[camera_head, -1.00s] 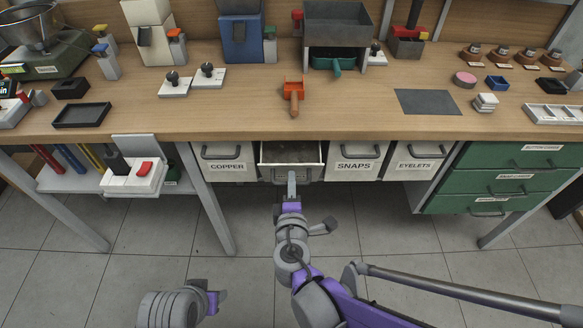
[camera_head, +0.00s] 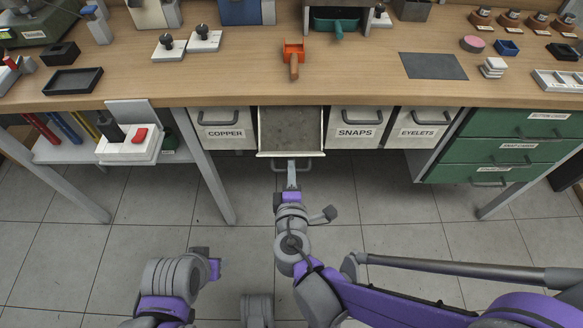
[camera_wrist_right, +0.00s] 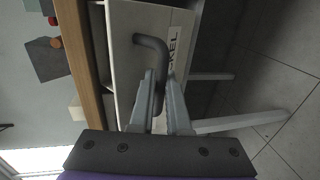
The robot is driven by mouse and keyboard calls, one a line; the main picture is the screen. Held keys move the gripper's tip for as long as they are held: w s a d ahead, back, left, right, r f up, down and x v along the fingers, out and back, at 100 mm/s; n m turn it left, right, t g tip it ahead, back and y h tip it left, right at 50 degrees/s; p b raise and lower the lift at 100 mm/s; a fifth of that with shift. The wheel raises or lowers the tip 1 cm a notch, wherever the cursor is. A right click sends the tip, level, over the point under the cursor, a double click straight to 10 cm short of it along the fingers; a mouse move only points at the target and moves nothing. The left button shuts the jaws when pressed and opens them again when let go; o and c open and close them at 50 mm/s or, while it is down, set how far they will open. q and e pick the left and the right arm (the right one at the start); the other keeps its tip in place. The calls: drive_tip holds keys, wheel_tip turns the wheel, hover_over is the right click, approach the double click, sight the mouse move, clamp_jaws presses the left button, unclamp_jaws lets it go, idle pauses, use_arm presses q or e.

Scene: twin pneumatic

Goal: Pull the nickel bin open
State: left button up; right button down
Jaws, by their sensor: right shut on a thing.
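The nickel bin (camera_head: 290,130) is a light drawer under the bench, between the copper and snaps bins. It stands pulled out, and its grey, empty-looking inside shows from above. In the right wrist view its white front (camera_wrist_right: 122,50) carries a partly hidden label ending in "KEL" and a dark bar handle (camera_wrist_right: 158,46). My right gripper (camera_head: 291,165) is in front of the bin, shut on the handle; its two fingers (camera_wrist_right: 165,85) straddle the bar. My left arm's end (camera_head: 213,268) is low at the left, away from the bins; its fingers cannot be made out.
The copper bin (camera_head: 222,130), snaps bin (camera_head: 356,129) and eyelets bin (camera_head: 418,129) are shut alongside. Green drawers (camera_head: 515,150) stand at the right. An orange scoop (camera_head: 293,56) lies on the bench (camera_head: 230,80) above. The tiled floor (camera_head: 400,220) in front looks clear.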

drive_tip(key=c, duration=1.2)
unclamp_jaws()
drive_tip(key=shift+w, duration=0.1)
drive_tip(key=p+v, duration=0.2)
drive_tip(key=v, duration=0.9)
drive_tip(key=shift+w, duration=0.1)
